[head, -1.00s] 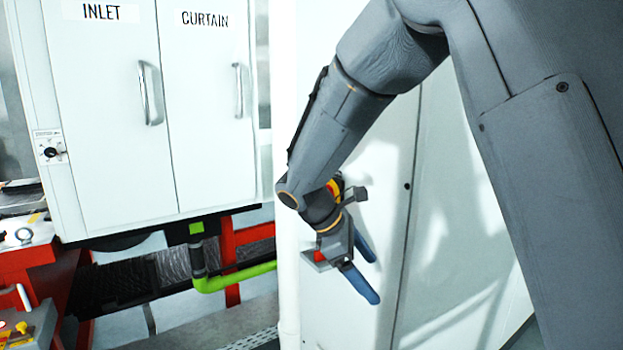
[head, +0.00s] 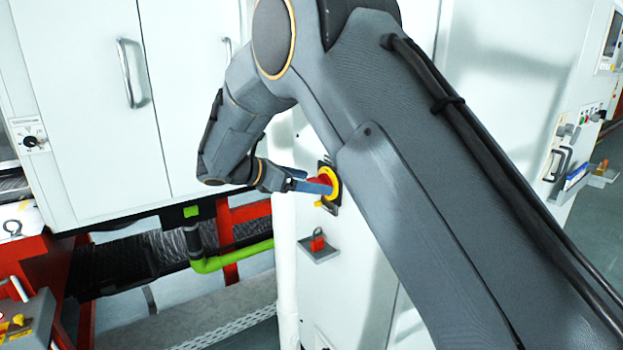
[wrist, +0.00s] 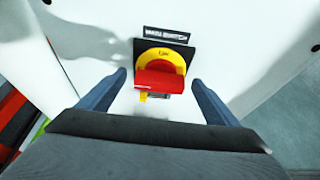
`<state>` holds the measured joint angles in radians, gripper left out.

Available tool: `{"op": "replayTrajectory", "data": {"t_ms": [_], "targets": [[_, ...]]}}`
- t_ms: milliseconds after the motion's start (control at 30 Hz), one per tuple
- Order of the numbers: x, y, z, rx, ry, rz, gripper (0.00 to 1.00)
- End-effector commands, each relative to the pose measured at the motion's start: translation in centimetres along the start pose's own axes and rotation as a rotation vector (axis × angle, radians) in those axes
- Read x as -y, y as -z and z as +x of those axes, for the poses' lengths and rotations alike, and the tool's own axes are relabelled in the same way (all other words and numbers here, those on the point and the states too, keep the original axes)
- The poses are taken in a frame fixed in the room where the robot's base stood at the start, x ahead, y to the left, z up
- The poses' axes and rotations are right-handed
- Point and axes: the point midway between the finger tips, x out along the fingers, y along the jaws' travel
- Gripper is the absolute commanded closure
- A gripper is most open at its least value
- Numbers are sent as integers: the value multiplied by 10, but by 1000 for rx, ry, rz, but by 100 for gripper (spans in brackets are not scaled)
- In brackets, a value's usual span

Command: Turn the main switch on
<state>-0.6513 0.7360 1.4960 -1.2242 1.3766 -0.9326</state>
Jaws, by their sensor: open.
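The main switch (wrist: 160,72) has a red handle on a yellow disc, set on a black plate with a label above it. In the wrist view the handle (wrist: 159,82) lies crosswise, with a small yellow piece below it. The switch also shows in the head view (head: 332,181) on the white cabinet panel, partly hidden by my arm. My gripper (wrist: 159,77) is open, one blue finger on each side of the handle, with a visible gap on both sides. In the head view its fingertips (head: 318,184) reach the switch; contact cannot be told.
A red padlock (head: 318,240) sits on a small grey shelf (head: 320,253) below the switch. A white cabinet (head: 90,150) with door handles stands at the left. A green pipe (head: 235,258) and red frame run below it. Controls (head: 570,130) show at the right.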

Motion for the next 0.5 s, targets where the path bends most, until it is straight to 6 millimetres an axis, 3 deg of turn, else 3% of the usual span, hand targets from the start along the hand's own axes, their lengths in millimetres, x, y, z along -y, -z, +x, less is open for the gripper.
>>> {"op": "replayTrajectory", "data": {"t_ms": [400, 500], "targets": [[0, 1, 10, -1, 0, 0, 16], [0, 1, 10, -1, 0, 0, 32]]}}
